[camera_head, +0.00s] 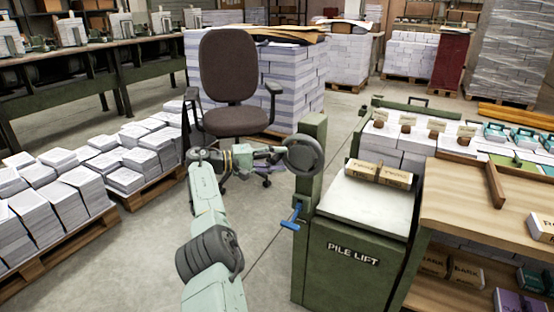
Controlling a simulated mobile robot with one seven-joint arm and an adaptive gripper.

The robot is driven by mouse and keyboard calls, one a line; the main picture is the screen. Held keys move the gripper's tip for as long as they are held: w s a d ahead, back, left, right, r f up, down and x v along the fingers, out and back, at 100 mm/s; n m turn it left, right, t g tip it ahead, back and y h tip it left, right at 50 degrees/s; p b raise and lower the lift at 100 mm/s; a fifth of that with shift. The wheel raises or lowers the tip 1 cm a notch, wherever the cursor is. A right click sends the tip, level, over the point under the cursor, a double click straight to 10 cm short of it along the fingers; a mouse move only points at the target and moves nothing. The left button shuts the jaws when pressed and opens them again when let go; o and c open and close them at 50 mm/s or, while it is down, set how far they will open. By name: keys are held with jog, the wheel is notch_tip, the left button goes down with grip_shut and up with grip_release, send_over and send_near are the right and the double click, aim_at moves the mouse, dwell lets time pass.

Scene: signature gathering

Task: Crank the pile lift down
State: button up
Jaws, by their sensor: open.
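The pile lift (345,277) is a green cabinet with its name on the front, at the centre right. A pale stack (372,197) forms its top. A green post (308,190) rises at its left side. A small crank with a blue handle (290,217) sticks out to the left from the lower post.
A wooden shelf unit (490,205) stands to the right. A brown office chair (236,90) is behind my arm. Paper piles on pallets (70,242) line the left. Bare floor (262,225) lies left of the lift.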

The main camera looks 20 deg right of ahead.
jog(key=shift+a, duration=0.1)
jog(key=a, duration=0.7)
jog(key=shift+w+r, duration=0.4)
jog(key=shift+a, duration=0.1)
